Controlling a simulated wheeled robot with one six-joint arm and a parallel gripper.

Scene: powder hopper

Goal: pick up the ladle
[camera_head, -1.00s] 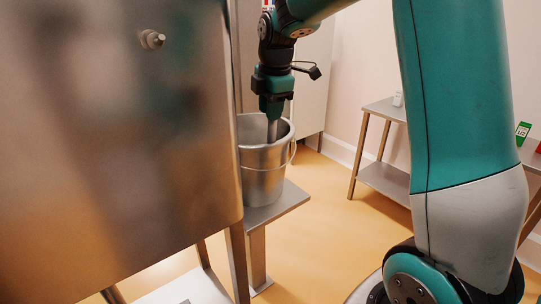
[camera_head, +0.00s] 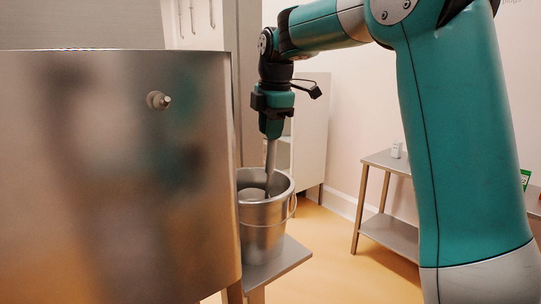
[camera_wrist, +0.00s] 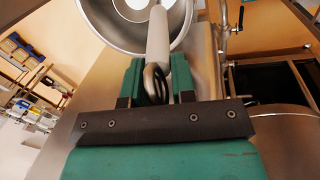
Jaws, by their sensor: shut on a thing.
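The ladle (camera_head: 270,163) is a grey metal tool with a long handle. It hangs upright from my gripper (camera_head: 271,136), and its lower end is inside the metal bucket (camera_head: 262,222). In the wrist view my gripper (camera_wrist: 158,82) is shut on the ladle's handle (camera_wrist: 158,38), with a green finger on each side. A round, pale shape, probably the bowl, shows inside the bucket in the head view. The bucket stands on a small metal shelf (camera_head: 284,262), and its rim also shows in the wrist view (camera_wrist: 98,30).
A large steel hopper (camera_head: 110,180) fills the left side, close beside the bucket. A metal side table (camera_head: 385,163) with a small white bottle (camera_head: 397,149) stands at the right back. Orange floor (camera_head: 325,250) lies open between.

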